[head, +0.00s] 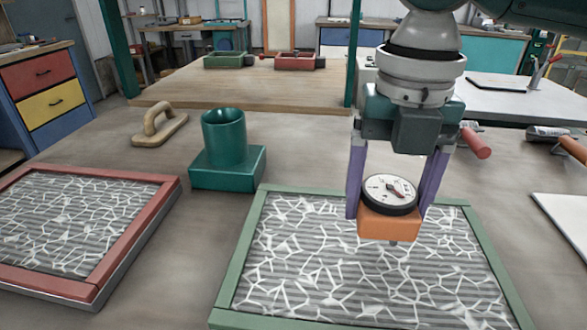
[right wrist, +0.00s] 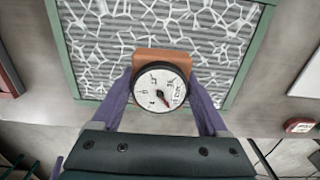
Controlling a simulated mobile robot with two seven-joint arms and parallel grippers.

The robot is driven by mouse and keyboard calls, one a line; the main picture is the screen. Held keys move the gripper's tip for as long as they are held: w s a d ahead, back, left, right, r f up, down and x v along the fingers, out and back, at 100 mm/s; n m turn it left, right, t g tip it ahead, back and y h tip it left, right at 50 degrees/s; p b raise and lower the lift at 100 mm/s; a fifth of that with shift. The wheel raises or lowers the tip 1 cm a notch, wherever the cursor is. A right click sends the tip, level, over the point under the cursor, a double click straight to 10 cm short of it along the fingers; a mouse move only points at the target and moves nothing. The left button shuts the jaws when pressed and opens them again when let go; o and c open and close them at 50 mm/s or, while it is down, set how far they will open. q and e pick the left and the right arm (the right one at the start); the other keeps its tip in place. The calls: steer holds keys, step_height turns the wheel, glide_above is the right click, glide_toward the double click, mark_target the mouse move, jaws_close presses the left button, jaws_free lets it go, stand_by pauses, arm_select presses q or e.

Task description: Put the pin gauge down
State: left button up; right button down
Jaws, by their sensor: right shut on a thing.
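The pin gauge (head: 389,222) has an orange block body with a round white dial in a black rim, and a short pin under it. My right gripper (head: 389,205) is shut on it, with a purple finger on each side. The gauge is over the green-framed panel (head: 237,262) of white fibre web on grey stripes; I cannot tell whether the pin touches it. In the right wrist view the gauge (right wrist: 160,60) sits between the fingers (right wrist: 160,80), dial facing the camera. My left gripper is not in view.
A green block with an upright cup (head: 226,165) stands left of the green panel. A wooden-handled float (head: 160,128) lies behind it. A red-framed panel (head: 136,227) lies at the left. A white board (head: 570,225) and an orange-handled tool (head: 573,150) are at the right.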

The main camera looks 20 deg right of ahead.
mark_target(389, 189)
steer(key=shift+f+b, duration=0.35)
steer(key=shift+f, duration=2.15)
steer(key=shift+f, duration=0.1)
jaws_free()
step_height(389, 189, up, 12)
steer(key=shift+r+p, duration=0.15)
steer(key=shift+p, duration=0.55)
